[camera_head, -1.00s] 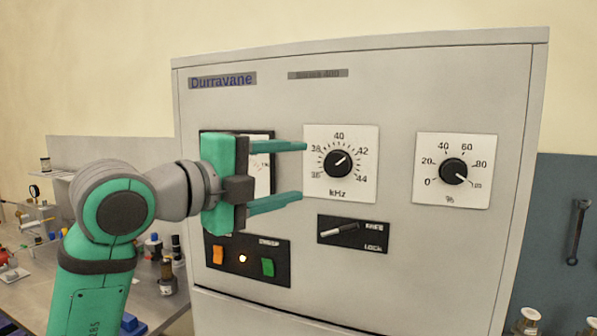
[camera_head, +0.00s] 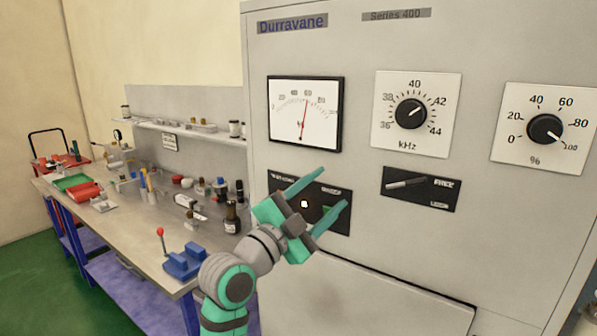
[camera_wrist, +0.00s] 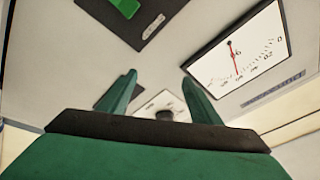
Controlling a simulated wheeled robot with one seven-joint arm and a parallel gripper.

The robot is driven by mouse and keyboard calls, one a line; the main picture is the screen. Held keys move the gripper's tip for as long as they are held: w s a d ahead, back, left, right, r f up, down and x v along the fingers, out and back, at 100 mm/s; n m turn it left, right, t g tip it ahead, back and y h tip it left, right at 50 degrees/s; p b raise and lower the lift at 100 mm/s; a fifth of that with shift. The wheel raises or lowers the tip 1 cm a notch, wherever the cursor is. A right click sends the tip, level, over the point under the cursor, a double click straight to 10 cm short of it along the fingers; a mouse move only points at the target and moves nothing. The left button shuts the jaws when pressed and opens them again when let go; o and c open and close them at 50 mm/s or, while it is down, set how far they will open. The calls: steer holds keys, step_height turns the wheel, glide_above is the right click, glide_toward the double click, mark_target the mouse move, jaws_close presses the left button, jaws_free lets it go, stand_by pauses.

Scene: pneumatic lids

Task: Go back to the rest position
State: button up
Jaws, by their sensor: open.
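My gripper (camera_head: 323,195) is open and empty, its two green fingers apart and pointing up and right in front of the grey cabinet's (camera_head: 360,40) lower switch panel (camera_head: 340,189). It hides part of that panel; a lit indicator (camera_head: 305,204) shows between the fingers. In the wrist view the open fingers (camera_wrist: 160,92) show with the cabinet face behind them, a green switch (camera_wrist: 125,6) at the top and the needle meter (camera_wrist: 240,52) at the right. I cannot tell the exact gap between the fingers and the panel.
The cabinet carries a kHz dial (camera_head: 411,114), a percent dial (camera_head: 545,129) and a FREE/LOCK lever (camera_head: 406,183). At the left stands a workbench (camera_head: 150,229) with bottles, a red tray (camera_head: 84,193) and a blue device with a red-knobbed lever (camera_head: 184,262). Green floor is clear at the far left.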

steer(key=s+a+f+n+t+y, duration=0.1)
steer(key=s+f+n+y, duration=0.3)
steer(key=f, duration=0.7)
steer(key=a+f+n+t+y, duration=0.1)
steer(key=f+n+t+y, duration=0.1)
steer(key=f+n, duration=0.6)
steer(key=s+a+f+n+t+y, duration=0.1)
steer(key=s+f+n+y, duration=0.2)
steer(key=f, duration=1)
steer(key=s+a+f+n+g+y, duration=0.15)
steer(key=s+f+n+y, duration=0.25)
steer(key=s+f, duration=0.9)
steer(key=s+f+g, duration=0.1)
steer(key=s, duration=1.3)
steer(key=s+f+g+y, duration=0.1)
steer(key=s+f, duration=0.1)
steer(key=s, duration=1.2)
steer(key=shift+a+f+n, duration=0.3)
steer(key=shift+a, duration=0.15)
steer(key=shift+g, duration=0.25)
